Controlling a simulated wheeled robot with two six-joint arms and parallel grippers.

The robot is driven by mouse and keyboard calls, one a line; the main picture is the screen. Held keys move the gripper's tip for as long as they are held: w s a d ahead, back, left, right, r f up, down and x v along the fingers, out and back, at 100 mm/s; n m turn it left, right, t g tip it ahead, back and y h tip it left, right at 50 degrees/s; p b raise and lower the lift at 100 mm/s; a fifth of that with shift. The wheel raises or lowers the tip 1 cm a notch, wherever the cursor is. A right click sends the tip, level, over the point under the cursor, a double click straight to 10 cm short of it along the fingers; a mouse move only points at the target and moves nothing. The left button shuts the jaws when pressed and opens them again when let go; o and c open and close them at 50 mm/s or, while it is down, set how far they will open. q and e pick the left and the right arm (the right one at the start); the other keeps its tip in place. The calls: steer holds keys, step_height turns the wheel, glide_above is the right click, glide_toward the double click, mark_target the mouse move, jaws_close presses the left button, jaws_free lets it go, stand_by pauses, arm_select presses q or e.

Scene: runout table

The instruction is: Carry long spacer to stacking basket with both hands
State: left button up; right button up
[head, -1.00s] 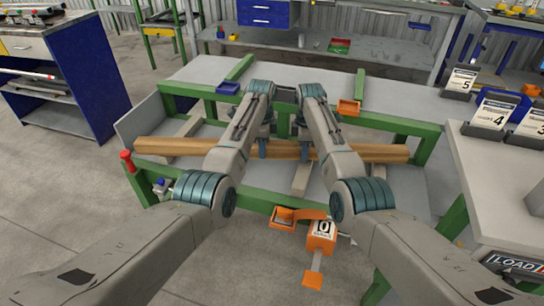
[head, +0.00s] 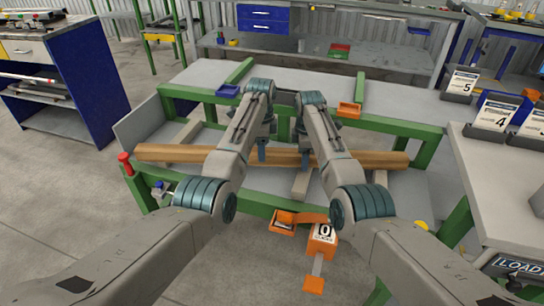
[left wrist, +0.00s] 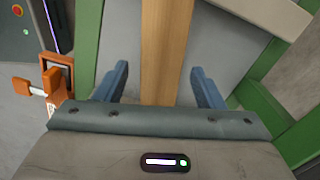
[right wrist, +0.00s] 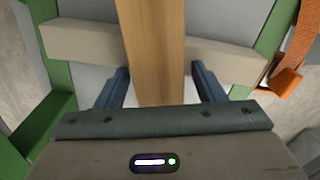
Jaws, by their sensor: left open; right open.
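The long spacer, a pale wooden beam (head: 365,159), lies across the green-framed runout table on grey cross bars. My left gripper (head: 262,151) and my right gripper (head: 304,158) are over its middle, close together. In the left wrist view the beam (left wrist: 166,45) runs between the two open blue fingers (left wrist: 160,85), with a gap on each side. In the right wrist view the beam (right wrist: 155,45) also runs between open fingers (right wrist: 160,88), with gaps. Neither gripper is closed on it. I cannot make out a stacking basket in any view.
The table's green frame (head: 400,124) surrounds the beam. A grey bench (head: 490,170) with numbered signs is at right.

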steer(key=shift+r, duration=0.15)
arm_select(q)
step_height(320, 180, up, 10)
steer(key=shift+f, duration=0.25)
arm_select(e)
step_height(320, 180, up, 12)
stand_by(0.5)
